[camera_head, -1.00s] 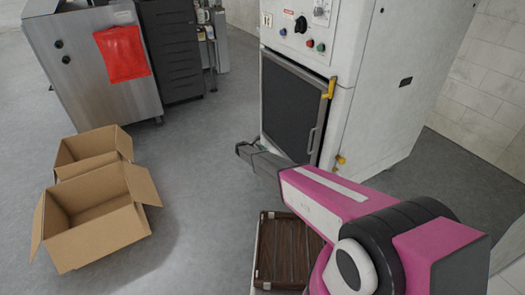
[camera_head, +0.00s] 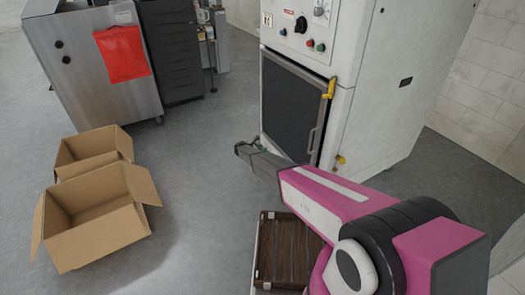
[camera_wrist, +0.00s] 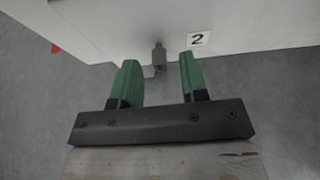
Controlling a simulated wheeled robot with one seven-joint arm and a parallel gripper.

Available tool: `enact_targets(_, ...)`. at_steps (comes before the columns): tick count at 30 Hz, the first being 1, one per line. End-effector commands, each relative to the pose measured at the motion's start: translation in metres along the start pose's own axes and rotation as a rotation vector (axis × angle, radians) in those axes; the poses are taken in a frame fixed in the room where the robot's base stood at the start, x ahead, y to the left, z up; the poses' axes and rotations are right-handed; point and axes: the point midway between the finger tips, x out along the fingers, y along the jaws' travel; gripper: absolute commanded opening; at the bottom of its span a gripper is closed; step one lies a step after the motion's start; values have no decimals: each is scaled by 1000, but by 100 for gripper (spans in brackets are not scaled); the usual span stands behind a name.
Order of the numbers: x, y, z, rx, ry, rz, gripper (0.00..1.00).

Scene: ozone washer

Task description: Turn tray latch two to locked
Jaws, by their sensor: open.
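In the wrist view, a small grey latch (camera_wrist: 159,55) sticks out from the lower edge of a white panel (camera_wrist: 110,25). A label with the number 2 (camera_wrist: 199,40) is on the panel, right of the latch. My gripper (camera_wrist: 158,62) is open, with its two green fingers on either side of the latch and a gap to each. I cannot tell how far the fingertips reach along it. In the head view, my gripper (camera_head: 243,149) is left of the white machine's door and low down. The latch cannot be made out there.
The white machine (camera_head: 385,90) has a dark door (camera_head: 290,105) and two yellow catches (camera_head: 329,88). A brown tray (camera_head: 285,252) lies below my arm. Open cardboard boxes (camera_head: 95,225) stand on the floor at left. The floor between boxes and machine is clear.

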Motion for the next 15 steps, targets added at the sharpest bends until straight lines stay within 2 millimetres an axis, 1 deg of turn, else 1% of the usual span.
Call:
enact_targets(5,-24,-1,1,0,1,2,40)
enact_targets(15,-86,-1,0,0,0,1,40)
